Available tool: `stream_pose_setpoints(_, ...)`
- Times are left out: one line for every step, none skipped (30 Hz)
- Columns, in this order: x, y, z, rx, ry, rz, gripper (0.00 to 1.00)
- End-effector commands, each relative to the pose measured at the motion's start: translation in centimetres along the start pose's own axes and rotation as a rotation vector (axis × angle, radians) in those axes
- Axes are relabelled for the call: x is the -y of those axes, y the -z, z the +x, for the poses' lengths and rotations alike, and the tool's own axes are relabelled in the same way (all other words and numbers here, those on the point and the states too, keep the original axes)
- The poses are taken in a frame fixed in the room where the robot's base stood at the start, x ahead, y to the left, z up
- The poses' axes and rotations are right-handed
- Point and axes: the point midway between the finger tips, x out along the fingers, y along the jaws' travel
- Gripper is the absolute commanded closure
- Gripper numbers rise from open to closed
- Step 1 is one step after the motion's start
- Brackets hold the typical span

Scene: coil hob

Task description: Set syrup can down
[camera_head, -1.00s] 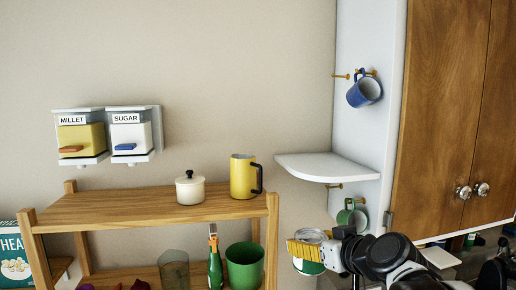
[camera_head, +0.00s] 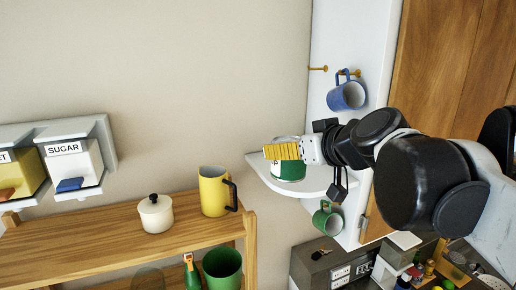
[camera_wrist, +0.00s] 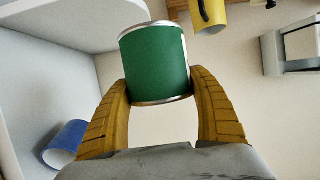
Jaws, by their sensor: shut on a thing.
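The syrup can (camera_head: 290,171) is green with bare metal rims and appears upright. My gripper (camera_head: 284,150) is shut on it, yellow fingers on either side; the wrist view shows the can (camera_wrist: 155,65) between both fingers (camera_wrist: 160,95). In the head view the can appears over the left part of the small white corner shelf (camera_head: 316,181). I cannot tell whether its base touches the shelf. The fingers hide part of the can's upper side.
A blue mug (camera_head: 346,95) hangs above the shelf and a green mug (camera_head: 326,219) hangs below it. A wooden rack (camera_head: 100,243) at left bears a yellow jug (camera_head: 213,191) and a cream pot (camera_head: 155,214). A sugar dispenser (camera_head: 72,165) is on the wall.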

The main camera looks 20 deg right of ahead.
Motion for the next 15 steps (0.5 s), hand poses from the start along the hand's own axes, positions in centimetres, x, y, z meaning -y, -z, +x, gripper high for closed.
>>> stream_pose_setpoints(-1.1, 0.7, 0.9, 0.0, -0.003, 0.003, 0.73)
stream_pose_setpoints(-1.6, 0.9, 1.5, 0.0, -0.002, 0.002, 0.73)
stream_pose_setpoints(-2.3, 1.2, 2.2, -0.001, -0.003, 0.001, 0.73)
stream_pose_setpoints(-2.9, 1.4, 2.7, -0.001, -0.003, 0.002, 0.73)
stream_pose_setpoints(-3.4, 1.6, 3.3, -0.001, -0.002, 0.003, 0.73)
stream_pose_setpoints(-4.1, 2.0, 4.0, 0.0, -0.001, 0.001, 0.73)
stream_pose_setpoints(-4.7, 2.2, 4.6, 0.0, -0.001, 0.001, 0.73)
stream_pose_setpoints(-5.2, 2.4, 5.1, 0.0, -0.002, 0.001, 0.73)
stream_pose_setpoints(-5.9, 2.7, 5.8, -0.001, -0.002, 0.002, 0.73)
stream_pose_setpoints(-6.4, 2.9, 6.3, -0.001, -0.002, 0.002, 0.73)
stream_pose_setpoints(-6.9, 3.1, 6.8, -0.001, -0.001, 0.002, 0.73)
stream_pose_setpoints(-7.5, 3.4, 7.4, -0.001, -0.001, 0.001, 0.73)
stream_pose_setpoints(-7.9, 3.5, 7.9, -0.001, -0.001, 0.001, 0.73)
stream_pose_setpoints(-8.4, 3.7, 8.3, 0.0, 0.0, 0.0, 0.73)
stream_pose_setpoints(-8.9, 3.9, 8.9, 0.0, 0.0, 0.001, 0.73)
